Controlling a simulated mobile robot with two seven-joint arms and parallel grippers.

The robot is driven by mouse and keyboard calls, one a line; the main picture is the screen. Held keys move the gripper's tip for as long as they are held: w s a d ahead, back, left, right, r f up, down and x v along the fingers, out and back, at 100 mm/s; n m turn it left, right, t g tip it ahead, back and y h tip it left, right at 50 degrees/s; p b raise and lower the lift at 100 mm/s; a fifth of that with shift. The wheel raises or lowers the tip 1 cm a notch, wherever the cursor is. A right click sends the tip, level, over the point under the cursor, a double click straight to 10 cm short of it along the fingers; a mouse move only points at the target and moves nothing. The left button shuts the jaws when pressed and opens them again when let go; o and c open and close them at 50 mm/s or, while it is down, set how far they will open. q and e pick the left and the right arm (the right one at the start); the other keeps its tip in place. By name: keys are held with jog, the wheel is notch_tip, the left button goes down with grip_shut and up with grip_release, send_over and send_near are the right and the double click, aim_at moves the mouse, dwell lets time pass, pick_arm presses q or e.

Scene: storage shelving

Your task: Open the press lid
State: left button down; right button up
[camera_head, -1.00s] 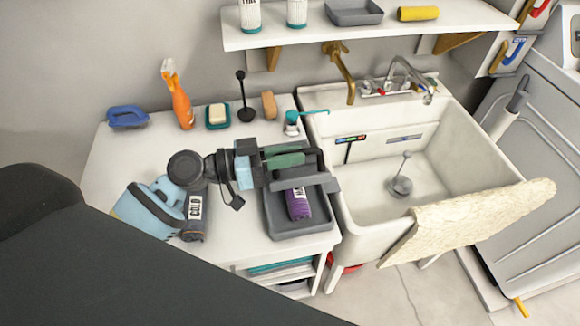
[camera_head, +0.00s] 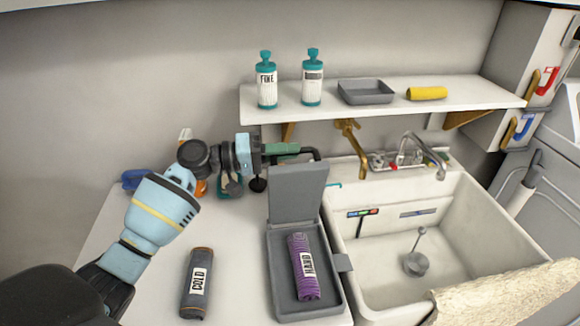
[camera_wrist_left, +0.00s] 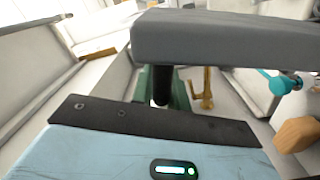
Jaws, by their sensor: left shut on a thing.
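The grey press stands on the white counter beside the sink, with its open base (camera_head: 270,262) facing up. Its grey lid (camera_head: 296,192) stands raised at the back, inner face showing. A purple roll labelled HAND (camera_head: 301,266) lies in the base. My left gripper (camera_head: 292,150) is at the lid's top edge, shut on the dark lid handle (camera_head: 317,153). In the left wrist view the lid (camera_wrist_left: 220,42) crosses the top and partly hides the green fingers (camera_wrist_left: 172,92). My right gripper is not in view.
A dark roll labelled COLD (camera_head: 197,284) lies left of the press. The sink (camera_head: 390,285) is directly right. A shelf (camera_head: 385,112) with two bottles, a grey tray (camera_head: 366,91) and a yellow roll (camera_head: 427,93) hangs above. Small items behind my arm are partly hidden.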

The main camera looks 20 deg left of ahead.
pick_arm(q)
jog(key=shift+w+a+n, duration=0.4)
jog(key=shift+w+a, duration=0.1)
jog(key=shift+w, duration=0.15)
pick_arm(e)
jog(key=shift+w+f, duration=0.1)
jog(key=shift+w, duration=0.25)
pick_arm(q)
jog(key=c, duration=1.4)
grip_release()
jog(key=shift+f, duration=0.1)
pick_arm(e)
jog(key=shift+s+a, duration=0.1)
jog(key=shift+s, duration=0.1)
